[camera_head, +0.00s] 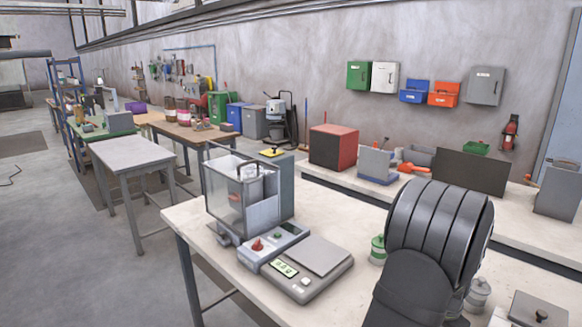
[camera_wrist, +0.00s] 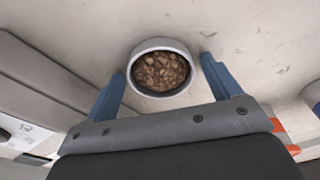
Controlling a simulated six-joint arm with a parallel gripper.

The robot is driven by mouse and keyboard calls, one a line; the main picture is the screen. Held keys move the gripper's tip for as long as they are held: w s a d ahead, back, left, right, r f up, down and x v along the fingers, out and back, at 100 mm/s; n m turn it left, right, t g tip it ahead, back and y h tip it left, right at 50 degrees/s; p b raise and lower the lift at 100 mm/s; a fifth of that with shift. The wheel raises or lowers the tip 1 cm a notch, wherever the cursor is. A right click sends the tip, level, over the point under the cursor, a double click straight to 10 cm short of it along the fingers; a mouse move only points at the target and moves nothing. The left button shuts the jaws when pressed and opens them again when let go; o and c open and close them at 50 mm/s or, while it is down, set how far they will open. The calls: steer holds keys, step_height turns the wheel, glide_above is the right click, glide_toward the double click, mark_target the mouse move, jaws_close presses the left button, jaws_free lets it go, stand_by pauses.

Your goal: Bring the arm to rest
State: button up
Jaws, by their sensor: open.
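My gripper (camera_wrist: 160,84) shows in the wrist view with two blue fingers spread apart. A round, light grey container (camera_wrist: 137,50) filled with brown pellets (camera_wrist: 160,71) shows between and just beyond the fingertips. I cannot tell whether the fingers touch it. In the head view my dark arm fills the lower right, and my gripper is not visible there.
The pellet bagger (camera_head: 232,195) stands on the pale table (camera_head: 195,216), beside a control box (camera_head: 273,243) and a scale (camera_head: 318,255). A green-topped jar (camera_head: 377,250) stands close left of my arm. A red box (camera_head: 333,147) sits on the bench behind.

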steer(key=shift+r, duration=1.85)
